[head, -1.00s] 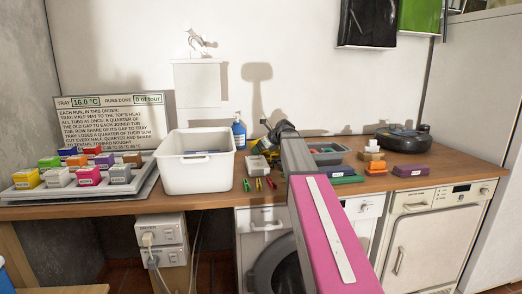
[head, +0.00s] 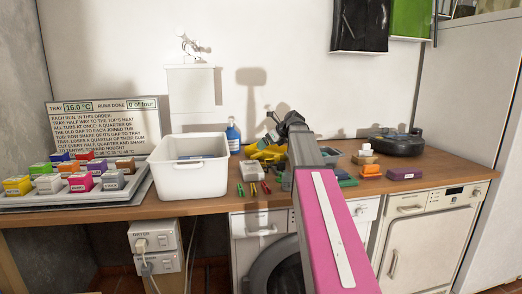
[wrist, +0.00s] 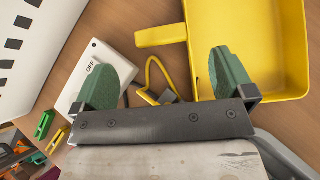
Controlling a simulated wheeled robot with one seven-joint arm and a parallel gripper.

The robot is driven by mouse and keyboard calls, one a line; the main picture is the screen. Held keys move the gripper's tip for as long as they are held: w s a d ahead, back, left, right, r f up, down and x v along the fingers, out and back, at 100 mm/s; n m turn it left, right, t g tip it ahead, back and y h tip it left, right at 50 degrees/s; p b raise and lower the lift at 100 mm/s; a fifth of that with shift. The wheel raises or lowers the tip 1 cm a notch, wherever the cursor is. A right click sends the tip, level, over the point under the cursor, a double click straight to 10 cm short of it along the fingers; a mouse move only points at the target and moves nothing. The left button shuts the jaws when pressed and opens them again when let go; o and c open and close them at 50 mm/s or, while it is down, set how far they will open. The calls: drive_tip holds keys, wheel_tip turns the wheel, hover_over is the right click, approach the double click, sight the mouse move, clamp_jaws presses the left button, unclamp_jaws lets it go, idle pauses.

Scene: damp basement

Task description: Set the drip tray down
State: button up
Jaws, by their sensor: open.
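The drip tray appears to be the yellow open tray (wrist: 254,48) with a stubby handle (wrist: 160,33), in the upper right of the wrist view. It lies flat on the wooden worktop. In the head view the yellow tray (head: 266,154) is partly hidden by my arm. My gripper (wrist: 163,62) is open, its green fingers wide apart with nothing held between them. The right finger overlaps the tray's near left corner in the picture; I cannot tell whether they touch. The handle lies beyond the fingertips.
A white switch box marked OFF (wrist: 91,78) and a yellow loop (wrist: 158,75) lie by the fingers. A white tub (head: 188,178) stands to the left, with small clips (head: 253,189) in front. Coloured blocks (head: 405,174) and a round black device (head: 397,143) are at the right.

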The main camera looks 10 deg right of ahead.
drive_tip(key=shift+v, duration=1)
drive_tip(key=shift+d+r, duration=0.1)
drive_tip(key=shift+r, duration=0.05)
drive_tip(key=c, duration=0.5)
drive_tip(key=shift+w+d, duration=0.2)
drive_tip(key=c, duration=0.5)
drive_tip(key=w+d+g+h, duration=0.1)
drive_tip(key=w+d, duration=0.2)
drive_tip(key=w, duration=0.1)
drive_tip(key=w+d+g+h, duration=0.1)
drive_tip(key=w+d, duration=0.2)
drive_tip(key=w, duration=0.1)
drive_tip(key=w+d+r+g+h, duration=0.1)
drive_tip(key=w+d, duration=0.3)
drive_tip(key=w, duration=0.1)
drive_tip(key=shift+w+r, duration=0.1)
drive_tip(key=shift+r, duration=0.05)
drive_tip(key=shift+c, duration=1.3)
drive_tip(key=shift+g+h, duration=0.3)
drive_tip(key=shift+w+d+x, duration=0.15)
drive_tip(key=shift+x, duration=1.65)
drive_tip(key=shift+w+d+x, duration=0.15)
drive_tip(key=shift+w+x, duration=0.05)
drive_tip(key=shift+x, duration=1.55)
drive_tip(key=shift+w+d+x, duration=0.15)
drive_tip(key=shift+x, duration=1.65)
